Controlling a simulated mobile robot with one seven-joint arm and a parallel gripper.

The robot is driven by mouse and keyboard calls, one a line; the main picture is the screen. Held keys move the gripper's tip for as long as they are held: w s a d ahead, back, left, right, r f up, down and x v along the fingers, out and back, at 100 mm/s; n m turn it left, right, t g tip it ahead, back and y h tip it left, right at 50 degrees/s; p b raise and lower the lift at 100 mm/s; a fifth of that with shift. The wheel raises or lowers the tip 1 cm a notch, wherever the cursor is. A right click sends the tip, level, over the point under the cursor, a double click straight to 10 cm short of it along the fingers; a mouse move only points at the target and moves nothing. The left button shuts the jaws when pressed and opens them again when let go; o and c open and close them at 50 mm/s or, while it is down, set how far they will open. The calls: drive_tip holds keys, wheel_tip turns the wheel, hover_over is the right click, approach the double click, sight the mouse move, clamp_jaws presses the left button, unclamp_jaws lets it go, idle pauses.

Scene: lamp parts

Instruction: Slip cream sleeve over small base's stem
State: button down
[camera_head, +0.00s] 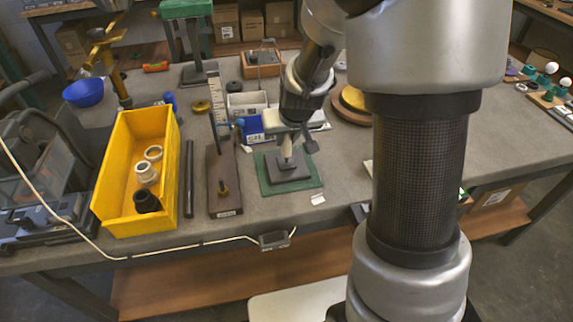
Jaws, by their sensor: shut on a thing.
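A small dark square base (289,178) sits on a green mat (314,182) near the middle of the table. My gripper (286,150) is directly above it, pointing down and shut on a small pale piece (286,161) that looks like the cream sleeve. The piece is at the base's stem, but the stem is mostly hidden. I cannot tell whether the sleeve is around the stem or just above it.
A yellow bin (108,190) at left holds pale rings (147,173) and a black ring (147,202). A blue-and-white box (257,130) is behind my gripper. The table's front edge is near.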

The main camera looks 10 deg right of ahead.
drive_tip(key=shift+f, duration=0.45)
drive_tip(key=shift+f+b, duration=1.05)
drive_tip(key=shift+b, duration=0.3)
idle(1.4)
idle(1.1)
drive_tip(key=c, duration=1.5)
unclamp_jaws()
drive_tip(key=shift+c, duration=0.2)
drive_tip(key=shift+r, duration=0.15)
drive_tip(key=s+f+p+v, duration=0.1)
drive_tip(key=p+v, duration=0.7)
drive_tip(key=v, duration=1.2)
drive_tip(key=s+f+p+v, duration=0.1)
drive_tip(key=s+p+v, duration=0.2)
drive_tip(key=v, duration=1.8)
drive_tip(key=p, duration=0.4)
drive_tip(key=shift+s+f+p, duration=0.2)
drive_tip(key=shift+s+p, duration=0.1)
drive_tip(key=shift+p, duration=0.05)
